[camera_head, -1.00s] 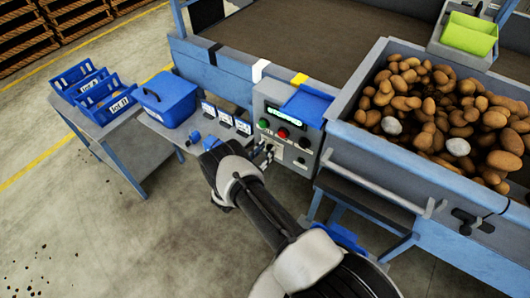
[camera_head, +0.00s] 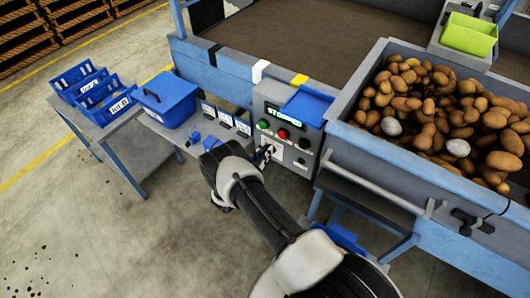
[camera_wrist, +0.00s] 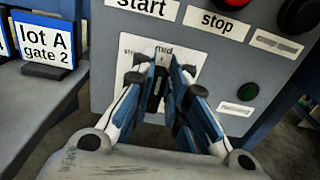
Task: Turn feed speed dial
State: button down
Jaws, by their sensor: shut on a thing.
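The control panel (camera_head: 285,112) is a grey box on the front of the grader, with a lit green display (camera_head: 285,116), and green and red buttons. In the wrist view the panel (camera_wrist: 122,45) fills the upper middle, with "start" and "stop" labels. My gripper (camera_wrist: 165,85) points at the panel below these labels, at a label that seems to read "mid". Its fingers are closed around the feed speed dial, which they mostly hide. In the head view my gripper (camera_head: 264,153) meets the lower left of the panel face.
Right of the panel is a hopper of potatoes (camera_head: 440,110). Left of it are a blue lidded box (camera_head: 170,98), small lot signs (camera_head: 225,119) and blue crates (camera_head: 105,98) on a side table. In the wrist view a "lot A gate 2" sign (camera_wrist: 42,38) stands close at left.

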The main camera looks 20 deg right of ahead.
jog(key=shift+a+n, duration=0.1)
jog(key=shift+n, duration=0.2)
jog(key=n, duration=0.3)
jog(key=shift+w+a+f+n, duration=0.15)
jog(key=shift+w+a+n, duration=0.05)
jog(key=shift+w+n, duration=0.2)
jog(key=n, duration=0.5)
jog(key=shift+w+a+f, duration=0.25)
jog(key=shift+w+f, duration=0.1)
jog(key=shift+w, duration=0.05)
jog(key=shift+n, duration=0.4)
jog(key=c, duration=1.6)
grip_release()
